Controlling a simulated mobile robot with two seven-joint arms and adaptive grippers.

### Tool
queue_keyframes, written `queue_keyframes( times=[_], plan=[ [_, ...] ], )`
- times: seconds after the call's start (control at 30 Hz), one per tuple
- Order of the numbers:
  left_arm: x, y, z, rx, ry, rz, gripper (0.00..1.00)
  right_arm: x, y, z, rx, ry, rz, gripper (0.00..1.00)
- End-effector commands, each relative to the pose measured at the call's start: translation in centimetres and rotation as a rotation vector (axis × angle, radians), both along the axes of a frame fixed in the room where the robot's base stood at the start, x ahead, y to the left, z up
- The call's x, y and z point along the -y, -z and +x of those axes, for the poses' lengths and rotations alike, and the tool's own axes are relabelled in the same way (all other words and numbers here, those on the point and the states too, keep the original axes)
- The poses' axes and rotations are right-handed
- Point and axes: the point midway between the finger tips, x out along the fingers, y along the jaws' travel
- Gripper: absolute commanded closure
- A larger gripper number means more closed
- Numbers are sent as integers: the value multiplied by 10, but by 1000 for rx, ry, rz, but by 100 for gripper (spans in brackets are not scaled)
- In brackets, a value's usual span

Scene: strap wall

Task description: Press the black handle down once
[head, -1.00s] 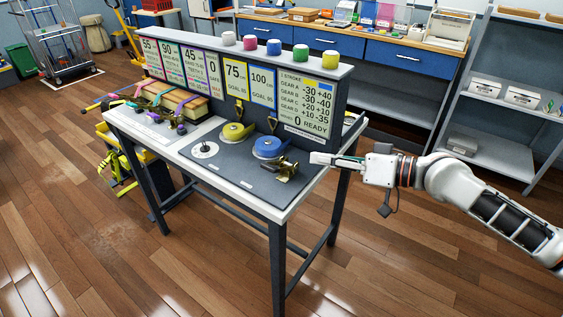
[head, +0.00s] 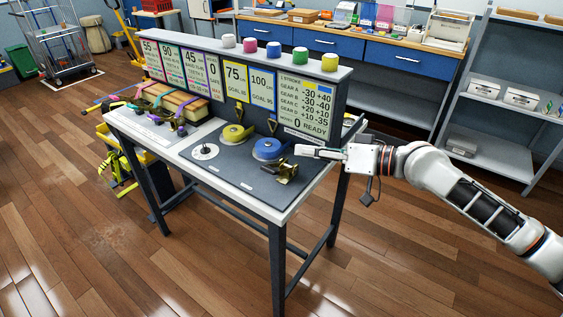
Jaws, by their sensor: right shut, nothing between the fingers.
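A brass-coloured ratchet with dark parts (head: 284,173) sits on the dark panel (head: 235,180) near the right end of the table. The black handle is too small to tell apart clearly from the ratchet's other dark parts. My right gripper (head: 299,151) reaches in from the right with its fingers shut and empty. Its fingertips show just above and right of the ratchet in the picture. I cannot tell whether they touch it. My left gripper is not in view.
A blue strap reel (head: 268,149) and a yellow reel (head: 234,134) stand left of the ratchet. A white dial (head: 204,151) lies farther left. Behind them rises an upright sign board (head: 306,107) with coloured knobs on top. Open floor lies in front of the table.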

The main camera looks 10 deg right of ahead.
Motion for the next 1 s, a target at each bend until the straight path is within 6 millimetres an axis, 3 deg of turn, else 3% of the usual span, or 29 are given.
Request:
queue_keyframes(
  times=[0.33, 0.6, 1.0],
  plan=[
    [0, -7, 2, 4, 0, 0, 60, -47, 13, 34, -2, -2, 2, 100],
    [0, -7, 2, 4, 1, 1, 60, -55, 43, 21, -3, 0, 1, 100],
    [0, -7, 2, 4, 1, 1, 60, -56, 47, 19, -1, 0, -1, 100]
  ],
)
